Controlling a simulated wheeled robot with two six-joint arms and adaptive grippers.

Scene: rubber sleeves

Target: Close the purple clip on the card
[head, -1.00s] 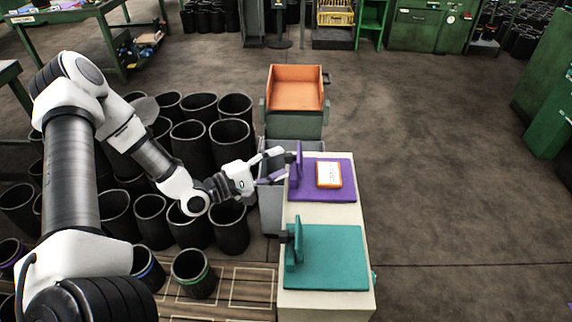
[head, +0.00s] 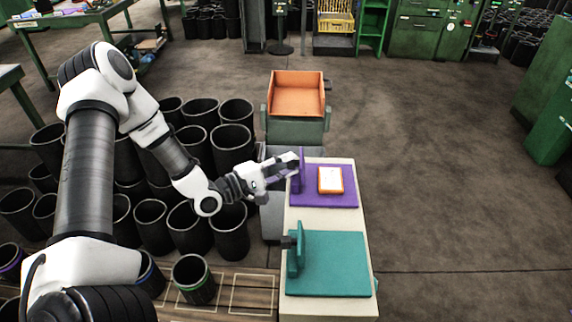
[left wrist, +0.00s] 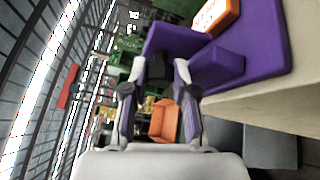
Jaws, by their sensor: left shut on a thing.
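The purple clip (head: 312,200) lies on the far part of a pale stand, with its upright purple flap (head: 301,177) at its left edge. The card (head: 330,180), white with an orange border, lies flat on the purple base, right of the flap. My left gripper (head: 291,163) is at the left side of the flap. In the left wrist view its fingers (left wrist: 157,76) are closed around the clip's dark tab (left wrist: 159,66), beside the purple flap (left wrist: 176,41). The card (left wrist: 214,16) shows at the top there. My right gripper is not in view.
A teal clip (head: 335,264) with its own upright flap and dark tab is on the near part of the pale stand (head: 330,307). Several black rubber sleeves (head: 192,280) stand to the left. An orange bin (head: 298,97) is behind. The floor to the right is clear.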

